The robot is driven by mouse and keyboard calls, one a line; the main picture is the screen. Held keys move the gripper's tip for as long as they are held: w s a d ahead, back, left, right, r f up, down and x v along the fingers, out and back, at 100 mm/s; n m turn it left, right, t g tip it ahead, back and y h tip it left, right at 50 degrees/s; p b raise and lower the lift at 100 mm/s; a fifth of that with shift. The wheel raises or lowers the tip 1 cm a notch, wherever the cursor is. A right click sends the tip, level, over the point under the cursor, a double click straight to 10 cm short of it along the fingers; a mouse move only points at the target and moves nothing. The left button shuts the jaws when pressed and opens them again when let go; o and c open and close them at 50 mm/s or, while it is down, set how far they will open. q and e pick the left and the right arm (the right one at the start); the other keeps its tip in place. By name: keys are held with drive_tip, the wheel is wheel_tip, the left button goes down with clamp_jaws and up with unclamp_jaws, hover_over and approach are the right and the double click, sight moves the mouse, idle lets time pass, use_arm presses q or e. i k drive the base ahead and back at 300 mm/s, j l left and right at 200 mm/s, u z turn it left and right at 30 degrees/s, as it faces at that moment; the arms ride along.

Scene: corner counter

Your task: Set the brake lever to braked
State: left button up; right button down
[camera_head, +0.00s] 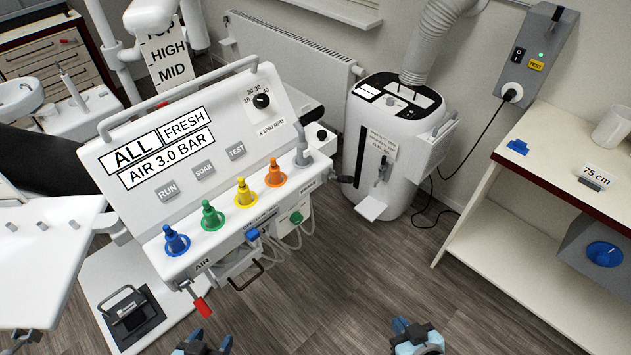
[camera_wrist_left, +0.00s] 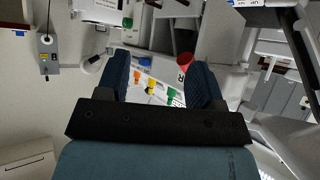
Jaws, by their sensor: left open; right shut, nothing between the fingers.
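A lever with a red grip (camera_head: 203,306), which looks like the brake lever, sticks out and down from the lower front left of the white dental unit (camera_head: 150,225). No brake marking is readable on it. A red part, likely the same grip, shows in the left wrist view (camera_wrist_left: 184,62) beside the right-hand finger. My left gripper (camera_head: 203,347) is at the bottom edge of the head view, below the grip and apart from it. Its open fingers also show in the left wrist view (camera_wrist_left: 161,85), with nothing held. My right gripper (camera_head: 417,333) is shut and empty, over the floor further right.
A foot pedal (camera_head: 131,312) stands at left. A white suction machine (camera_head: 385,145) and a shelf (camera_head: 530,240) stand right. The middle floor (camera_head: 350,270) is clear.

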sight(341, 179)
drive_tip(key=i+z, duration=0.1)
drive_tip(key=z, duration=0.25)
drive_tip(key=k+j, duration=0.15)
drive_tip(key=j, duration=0.2)
drive_tip(key=k+j+u, duration=0.1)
drive_tip(key=j, duration=0.2)
drive_tip(key=j+u, duration=0.25)
drive_tip(key=j, duration=0.3)
drive_tip(key=k, duration=0.05)
